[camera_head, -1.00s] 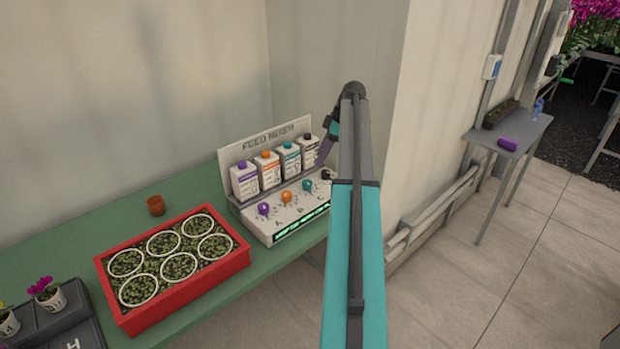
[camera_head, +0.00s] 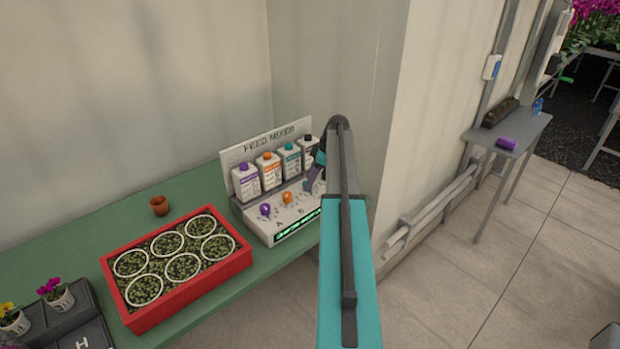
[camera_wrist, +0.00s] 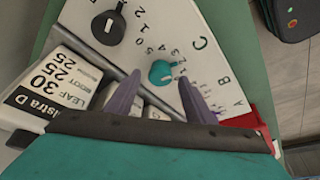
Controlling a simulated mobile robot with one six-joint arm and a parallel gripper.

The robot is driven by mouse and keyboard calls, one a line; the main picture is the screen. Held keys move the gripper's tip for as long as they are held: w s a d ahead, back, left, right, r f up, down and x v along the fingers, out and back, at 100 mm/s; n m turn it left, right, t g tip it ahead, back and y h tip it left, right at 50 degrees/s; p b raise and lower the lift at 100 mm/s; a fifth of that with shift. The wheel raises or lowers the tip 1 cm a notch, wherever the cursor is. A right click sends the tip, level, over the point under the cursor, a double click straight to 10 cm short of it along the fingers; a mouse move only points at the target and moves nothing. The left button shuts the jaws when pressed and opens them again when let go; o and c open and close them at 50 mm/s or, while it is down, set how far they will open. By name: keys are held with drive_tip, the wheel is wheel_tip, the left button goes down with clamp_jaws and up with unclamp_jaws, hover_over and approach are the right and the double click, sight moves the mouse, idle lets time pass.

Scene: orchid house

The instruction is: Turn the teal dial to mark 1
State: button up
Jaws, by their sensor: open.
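The teal dial (camera_wrist: 161,72) sits on the white sloped panel of the feed mixer (camera_wrist: 205,30), by the letter C, with small numbers around it. Its narrow end points to the right in the wrist view; I cannot tell which number it meets. My gripper (camera_wrist: 158,79) is open, with its two purple fingertips to the left and right of the dial and slightly short of it. Contact is not visible. In the head view my gripper (camera_head: 313,180) is over the right part of the mixer (camera_head: 268,228), and the teal dial is hidden behind my arm.
A black dial (camera_wrist: 108,27) is close to the teal one. Purple (camera_head: 265,210) and orange (camera_head: 287,198) dials are to the left. Bottles (camera_head: 268,170) stand behind the dials. A red tray (camera_head: 190,290) of pots is on the green bench (camera_head: 60,235). A wall corner is close right.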

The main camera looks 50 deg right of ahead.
drive_tip(key=shift+f, duration=0.25)
drive_tip(key=shift+c, duration=0.3)
drive_tip(key=c, duration=1)
drive_tip(key=shift+o, duration=0.2)
drive_tip(key=shift+a+m+b, duration=0.1)
drive_tip(key=shift+m+b, duration=0.35)
drive_tip(key=shift+m, duration=0.05)
drive_tip(key=shift+a+f+m+t+h+b, duration=0.1)
drive_tip(key=shift+m+t+h+b, duration=0.35)
drive_tip(key=shift+m+b, duration=0.6)
drive_tip(key=shift+a+m+h+b, duration=0.1)
drive_tip(key=shift+m+h+b, duration=0.6)
drive_tip(key=shift+m, duration=0.85)
